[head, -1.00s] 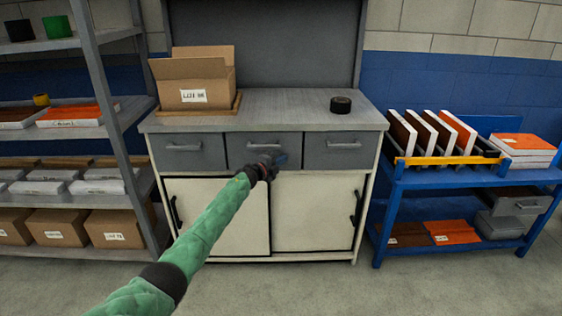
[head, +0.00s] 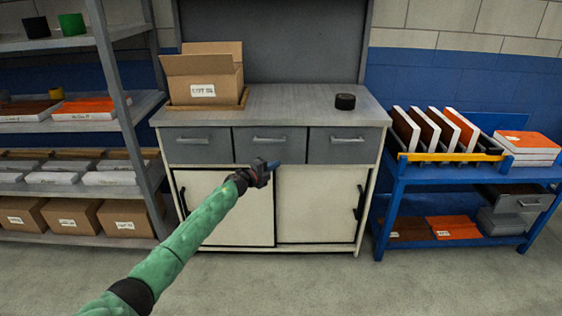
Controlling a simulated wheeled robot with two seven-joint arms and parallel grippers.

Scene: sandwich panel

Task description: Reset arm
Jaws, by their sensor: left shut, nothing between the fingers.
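My left arm, in a green sleeve, reaches in from the lower left of the head view. Its dark left gripper (head: 270,166) is shut and empty, in front of the cabinet (head: 325,205), just below the middle drawer (head: 264,147). I cannot tell from this view how far it is from the cabinet front. My right gripper is not in view.
An open cardboard box (head: 203,82) and a black tape roll (head: 345,101) are on the cabinet top. A grey shelf (head: 75,125) with boxes stands left. A blue cart (head: 420,178) with upright panels stands right. The floor in front is clear.

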